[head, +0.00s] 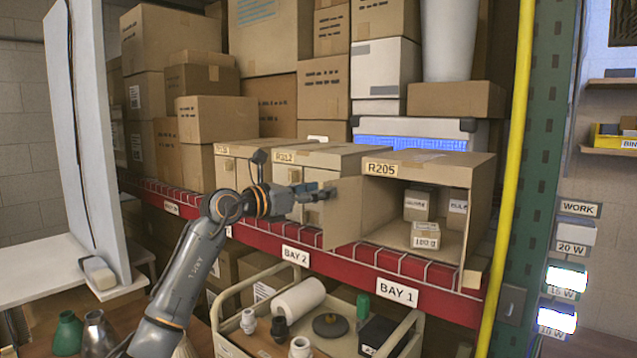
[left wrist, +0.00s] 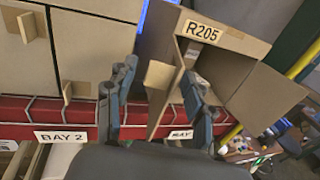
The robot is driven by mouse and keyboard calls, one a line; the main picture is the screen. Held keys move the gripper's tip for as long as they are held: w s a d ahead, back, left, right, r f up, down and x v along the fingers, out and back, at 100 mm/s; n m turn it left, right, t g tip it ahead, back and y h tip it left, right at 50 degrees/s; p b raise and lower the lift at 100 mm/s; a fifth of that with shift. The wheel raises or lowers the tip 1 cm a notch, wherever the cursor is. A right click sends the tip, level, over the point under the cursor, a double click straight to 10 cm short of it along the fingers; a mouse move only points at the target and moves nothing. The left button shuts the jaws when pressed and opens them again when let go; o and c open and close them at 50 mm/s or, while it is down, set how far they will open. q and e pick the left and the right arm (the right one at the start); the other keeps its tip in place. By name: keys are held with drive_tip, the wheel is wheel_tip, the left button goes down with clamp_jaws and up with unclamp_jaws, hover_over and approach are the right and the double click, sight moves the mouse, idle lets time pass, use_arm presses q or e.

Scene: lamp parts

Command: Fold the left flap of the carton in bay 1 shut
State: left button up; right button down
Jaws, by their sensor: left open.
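The carton marked R205 (head: 428,165) stands on the shelf above the BAY 1 label, its front open. Its left flap (head: 345,212) stands swung outward from the left edge of the opening. In the left wrist view the carton (left wrist: 230,38) is at upper right, and the flap (left wrist: 163,112), seen nearly edge-on with a small tab, shows between my finger outlines. My left gripper (head: 316,192) is open at the flap's outer upper part in the head view; it also shows in the left wrist view (left wrist: 157,92). I cannot tell whether it touches the flap. My right gripper is not in view.
Small boxes (head: 426,235) sit inside the carton. The closed R212 carton (head: 330,158) stands close on the left. The red shelf beam (head: 345,268) runs below, with a cart of lamp parts (head: 232,345) in front. A yellow post (head: 515,130) stands at right.

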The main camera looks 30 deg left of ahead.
use_arm(q)
drive_tip(key=shift+w+d, duration=0.15)
drive_tip(key=shift+w, duration=0.15)
clamp_jaws()
drive_tip(key=shift+s, duration=0.1)
idle(0.6)
